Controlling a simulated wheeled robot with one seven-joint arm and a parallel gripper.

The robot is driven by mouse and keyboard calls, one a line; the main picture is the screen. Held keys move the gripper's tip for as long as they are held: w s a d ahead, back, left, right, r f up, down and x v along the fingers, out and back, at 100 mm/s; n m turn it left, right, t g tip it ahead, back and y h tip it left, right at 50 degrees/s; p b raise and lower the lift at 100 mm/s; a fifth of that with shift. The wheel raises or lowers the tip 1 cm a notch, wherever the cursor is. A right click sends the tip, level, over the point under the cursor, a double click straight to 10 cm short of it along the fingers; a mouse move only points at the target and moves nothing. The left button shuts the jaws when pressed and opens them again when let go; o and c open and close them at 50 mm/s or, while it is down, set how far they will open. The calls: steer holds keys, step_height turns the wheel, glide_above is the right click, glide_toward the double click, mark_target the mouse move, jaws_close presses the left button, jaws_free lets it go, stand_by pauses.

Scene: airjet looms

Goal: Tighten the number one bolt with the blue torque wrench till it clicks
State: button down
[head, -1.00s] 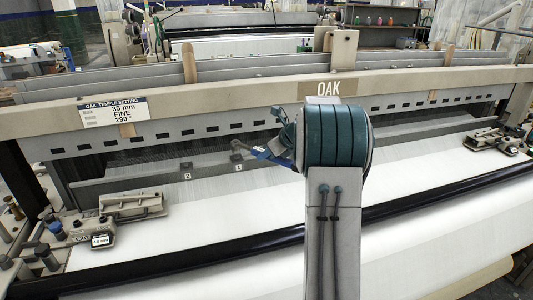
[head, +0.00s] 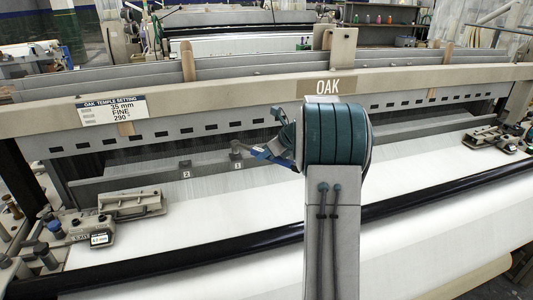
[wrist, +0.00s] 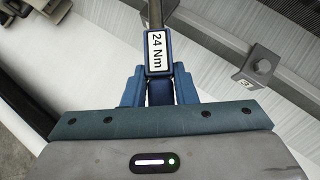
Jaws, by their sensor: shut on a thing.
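My gripper (wrist: 160,88) is shut on the blue torque wrench (wrist: 158,53), whose white label reads 24 Nm. The wrench's grey shaft runs up out of the wrist view, so its head is hidden there. In the head view the blue gripper end (head: 270,153) is left of my arm, close to the right one of two numbered bolt brackets (head: 236,158). The other bracket (head: 185,170) stands further left. The wrist view shows one bracket with a bolt (wrist: 262,67) and a small tag, right of the wrench and apart from it.
A temple unit with a small display (head: 100,238) sits at the left of the white cloth (head: 210,228), and another (head: 495,138) at the right. A black roller (head: 180,265) crosses in front. The OAK beam (head: 400,80) runs behind.

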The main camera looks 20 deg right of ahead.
steer(key=shift+f+b, duration=0.6)
steer(key=shift+f, duration=0.3)
steer(key=s+a+m+t+h+p, duration=0.1)
steer(key=a+m+h+p, duration=0.3)
steer(key=a+m, duration=0.3)
steer(key=shift+s+a+h+p, duration=0.3)
steer(key=shift+a+h+p, duration=0.05)
steer(key=shift+h, duration=0.25)
stand_by(1.2)
steer(key=shift+d, duration=0.1)
steer(key=shift+d+n+b, duration=0.25)
steer(key=shift+n+b, duration=0.05)
steer(key=shift+b, duration=0.1)
